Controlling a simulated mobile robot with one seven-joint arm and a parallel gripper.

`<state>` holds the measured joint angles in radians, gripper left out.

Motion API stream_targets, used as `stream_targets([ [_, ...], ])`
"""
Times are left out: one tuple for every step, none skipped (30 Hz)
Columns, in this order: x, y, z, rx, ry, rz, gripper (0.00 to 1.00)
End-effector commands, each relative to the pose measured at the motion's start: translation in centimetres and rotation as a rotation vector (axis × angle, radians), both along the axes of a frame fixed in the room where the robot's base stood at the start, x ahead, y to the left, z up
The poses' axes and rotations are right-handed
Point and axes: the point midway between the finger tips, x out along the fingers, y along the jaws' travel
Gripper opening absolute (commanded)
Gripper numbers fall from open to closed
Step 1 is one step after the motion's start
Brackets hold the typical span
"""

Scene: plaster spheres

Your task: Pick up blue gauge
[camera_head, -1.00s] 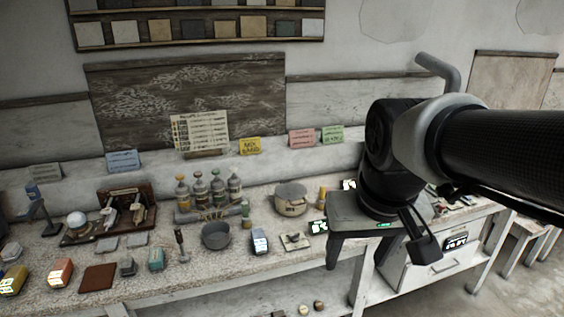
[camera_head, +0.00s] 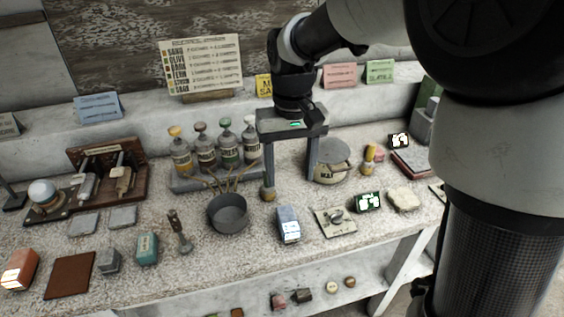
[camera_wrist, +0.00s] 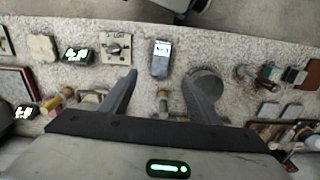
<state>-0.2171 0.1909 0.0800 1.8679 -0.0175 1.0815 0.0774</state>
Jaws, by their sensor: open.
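The blue gauge (camera_head: 288,224) is a small pale-blue block with a light face, lying on the speckled bench top near its front edge. It also shows in the wrist view (camera_wrist: 161,60), just past the fingertips and roughly in line with the gap between them. My gripper (camera_head: 290,180) points down over the bench, behind the gauge in the head view. Its two fingers are wide apart and hold nothing. In the wrist view the fingers (camera_wrist: 158,84) show bare bench and small items between them. The gauge is not touched.
Several bottles (camera_head: 205,150) and a lidded pot (camera_head: 331,165) stand behind, near my fingers.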

Motion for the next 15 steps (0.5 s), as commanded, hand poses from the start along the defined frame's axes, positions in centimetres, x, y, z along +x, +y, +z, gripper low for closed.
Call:
stream_targets([
  [0.1,0.1,-0.4,-0.001,0.003,0.002,0.56],
  [0.1,0.1,-0.7,-0.001,0.004,0.002,0.56],
  [0.1,0.1,-1.1,-0.001,0.005,0.002,0.56],
  [0.1,0.1,-1.6,-0.001,0.005,0.002,0.56],
  [0.0,0.1,-2.1,-0.001,0.006,0.002,0.56],
  [0.0,0.1,-3.0,-0.002,0.007,0.002,0.56],
  [0.0,0.1,-3.7,-0.002,0.008,0.002,0.56],
  [0.0,0.1,-4.4,-0.002,0.008,0.002,0.56],
  [0.0,0.1,-5.2,-0.002,0.007,0.002,0.56],
  [0.0,0.1,-5.9,-0.002,0.007,0.002,0.56],
  [0.0,0.1,-6.6,-0.002,0.008,0.002,0.56],
  [0.0,0.1,-7.5,-0.002,0.007,0.002,0.56],
  [0.0,0.1,-8.1,-0.002,0.007,0.002,0.56],
  [0.0,0.1,-8.7,-0.002,0.007,0.002,0.56],
  [0.0,0.1,-9.5,-0.002,0.007,0.002,0.56],
])
